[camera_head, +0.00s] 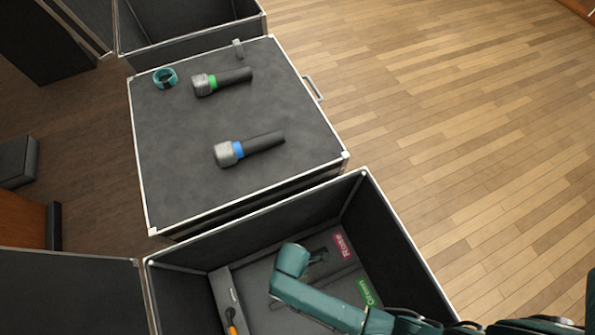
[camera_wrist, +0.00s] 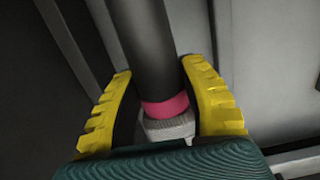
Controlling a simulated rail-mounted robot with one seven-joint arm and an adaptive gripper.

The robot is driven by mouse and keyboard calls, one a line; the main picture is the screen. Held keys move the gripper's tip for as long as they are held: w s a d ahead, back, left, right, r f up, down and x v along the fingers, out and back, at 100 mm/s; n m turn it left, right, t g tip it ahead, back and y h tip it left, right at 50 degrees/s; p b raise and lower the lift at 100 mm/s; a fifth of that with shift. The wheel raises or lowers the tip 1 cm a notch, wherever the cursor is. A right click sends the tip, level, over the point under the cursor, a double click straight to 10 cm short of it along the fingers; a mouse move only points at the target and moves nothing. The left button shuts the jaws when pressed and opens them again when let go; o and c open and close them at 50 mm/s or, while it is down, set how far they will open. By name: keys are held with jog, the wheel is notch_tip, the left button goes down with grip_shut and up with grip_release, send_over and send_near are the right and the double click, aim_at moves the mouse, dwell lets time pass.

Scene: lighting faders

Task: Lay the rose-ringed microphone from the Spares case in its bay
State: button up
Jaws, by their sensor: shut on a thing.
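The rose-ringed microphone (camera_wrist: 153,60) shows in the wrist view, with its dark handle, rose ring (camera_wrist: 166,106) and grey head (camera_wrist: 168,130). My gripper (camera_wrist: 163,95) has its yellow fingers shut on it, one on each side near the ring. In the head view my arm (camera_head: 310,290) reaches down into the open case (camera_head: 405,245) at the front and hides most of the microphone and the fingers. A red label reading Rose (camera_head: 342,245) and a green label (camera_head: 367,291) lie on the case floor beside my arm. I cannot tell whether the microphone touches the floor.
A closed case (camera_head: 170,190) behind bears a green-ringed microphone (camera_head: 222,81), a blue-ringed microphone (camera_head: 249,148), a teal roll (camera_head: 165,78) and a small grey piece (camera_head: 238,47). An orange-handled item (camera_head: 231,322) lies in the front case's left part. The case walls stand close around my arm.

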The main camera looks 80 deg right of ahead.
notch_tip(320, 180, down, 4)
jog(key=b, duration=0.4)
jog(key=shift+f, duration=0.25)
jog(key=shift+f+b, duration=0.7)
jog(key=shift+f, duration=0.3)
jog(key=o, duration=1.2)
jog(key=shift+o, duration=0.2)
jog(key=r, duration=1.2)
jog(key=shift+w+a, duration=0.15)
jog(key=shift+w, duration=0.15)
